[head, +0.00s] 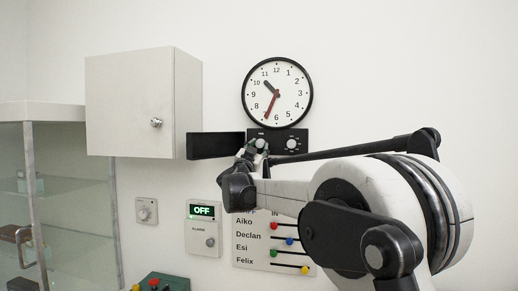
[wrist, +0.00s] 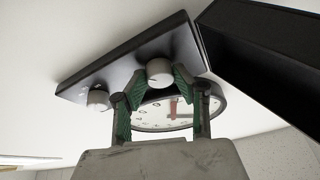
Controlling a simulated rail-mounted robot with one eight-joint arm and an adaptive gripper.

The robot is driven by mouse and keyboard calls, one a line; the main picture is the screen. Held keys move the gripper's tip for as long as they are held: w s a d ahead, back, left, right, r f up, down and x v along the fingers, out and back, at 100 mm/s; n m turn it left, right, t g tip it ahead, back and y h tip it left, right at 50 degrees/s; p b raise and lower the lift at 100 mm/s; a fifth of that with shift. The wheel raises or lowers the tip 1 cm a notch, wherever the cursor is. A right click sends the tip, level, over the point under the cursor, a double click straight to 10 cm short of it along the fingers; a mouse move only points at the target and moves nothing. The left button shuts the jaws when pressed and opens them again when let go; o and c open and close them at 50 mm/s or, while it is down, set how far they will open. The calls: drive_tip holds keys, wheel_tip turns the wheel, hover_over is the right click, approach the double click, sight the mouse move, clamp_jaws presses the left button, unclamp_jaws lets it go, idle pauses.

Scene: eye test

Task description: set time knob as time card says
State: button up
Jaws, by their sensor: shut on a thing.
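The round wall clock (head: 290,85) has its short black hand between 10 and 11 and its long red hand just past 6. Under it is a black panel (head: 301,134) with two pale knobs. My gripper (head: 257,148) is at the left knob (head: 261,143). In the wrist view, the green-padded fingertips (wrist: 160,82) are shut on that knob (wrist: 159,71). The right knob (head: 292,144) is free; it also shows in the wrist view (wrist: 97,100). The knob labels are too small to read. I cannot make out a time card.
A black box-like piece (head: 214,146) juts out left of the panel. A white cabinet (head: 135,103) hangs further left. Below are an alarm box (head: 203,228) reading OFF, a small dial (head: 146,211), and a name board (head: 262,256) with coloured sliders, partly behind my arm.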

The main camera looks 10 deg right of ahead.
drive_tip(key=m+g+h, duration=0.1)
drive_tip(key=m, duration=0.2)
drive_tip(key=m+g+h, duration=0.1)
drive_tip(key=m, duration=0.2)
drive_tip(key=shift+a+r+h, duration=0.1)
drive_tip(key=shift+a+h, duration=0.1)
drive_tip(key=shift+h, duration=0.1)
drive_tip(key=shift+w+m+g+h+p, duration=0.2)
drive_tip(key=shift+m+g, duration=0.3)
drive_tip(key=shift+m, duration=0.5)
drive_tip(key=shift+s+m+g+h+p, duration=0.1)
drive_tip(key=shift+m+g+p, duration=0.3)
drive_tip(key=shift+m, duration=0.6)
drive_tip(key=o, duration=1.1)
drive_tip(key=shift+o, duration=0.2)
drive_tip(key=shift+a, duration=0.1)
drive_tip(key=v, duration=1.2)
drive_tip(key=shift+r, duration=0.2)
